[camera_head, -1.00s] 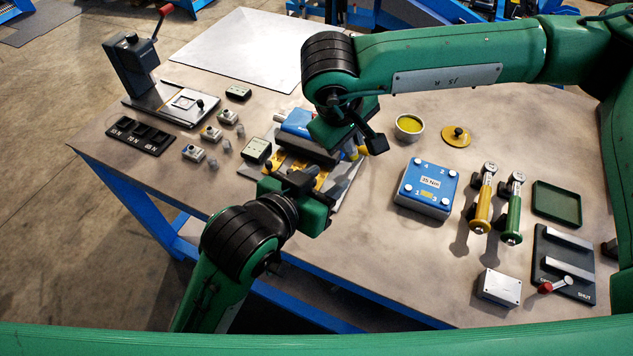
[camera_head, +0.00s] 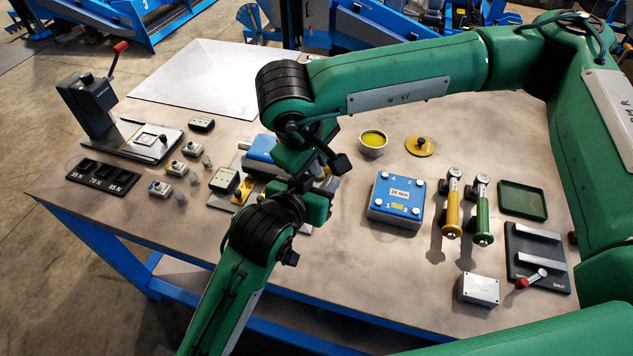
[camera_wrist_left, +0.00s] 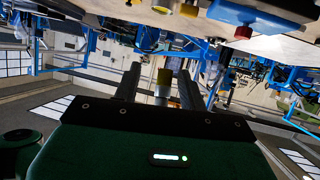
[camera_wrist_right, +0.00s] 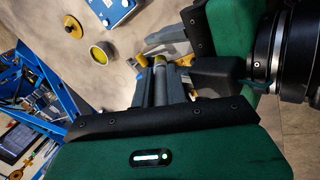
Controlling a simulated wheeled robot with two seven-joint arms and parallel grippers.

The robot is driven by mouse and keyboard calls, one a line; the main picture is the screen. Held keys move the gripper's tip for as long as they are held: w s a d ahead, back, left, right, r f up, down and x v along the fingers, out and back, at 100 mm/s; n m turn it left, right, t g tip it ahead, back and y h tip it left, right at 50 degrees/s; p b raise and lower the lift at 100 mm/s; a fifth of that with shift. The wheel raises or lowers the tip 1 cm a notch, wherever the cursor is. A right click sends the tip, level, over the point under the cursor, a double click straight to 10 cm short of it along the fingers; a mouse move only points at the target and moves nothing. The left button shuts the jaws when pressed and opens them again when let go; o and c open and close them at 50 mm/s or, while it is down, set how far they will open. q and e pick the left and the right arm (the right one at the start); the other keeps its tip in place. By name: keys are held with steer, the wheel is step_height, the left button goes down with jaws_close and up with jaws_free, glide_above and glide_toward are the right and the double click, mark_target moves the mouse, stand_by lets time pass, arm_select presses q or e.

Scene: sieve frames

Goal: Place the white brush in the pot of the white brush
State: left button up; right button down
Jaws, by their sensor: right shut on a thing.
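The right gripper (camera_wrist_right: 161,74) is shut on a slim grey part with a yellow end (camera_wrist_right: 159,61); I cannot tell whether this is the white brush. The left gripper (camera_wrist_left: 158,74) has its fingers apart. A grey cylinder with a yellow tip (camera_wrist_left: 164,78) shows between them, with gaps on both sides. In the head view both hands are close together over the table, and their fingertips are largely hidden. A small round pot (camera_head: 373,145) with yellow-green content stands right of the hands. It also shows in the right wrist view (camera_wrist_right: 103,53). No white brush is clearly visible.
A yellow knobbed disc (camera_head: 419,147) lies right of the pot. A blue-topped box (camera_head: 397,196), two handled tools (camera_head: 452,207) (camera_head: 482,212) and a green tray (camera_head: 523,200) stand further right. A blue fixture (camera_head: 261,147) is under the hands. A lever press (camera_head: 92,103) is at the left.

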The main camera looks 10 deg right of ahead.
arm_select(q)
jaws_close()
arm_select(e)
steer(key=c, duration=1.3)
jaws_free()
steer(key=shift+s, duration=0.1)
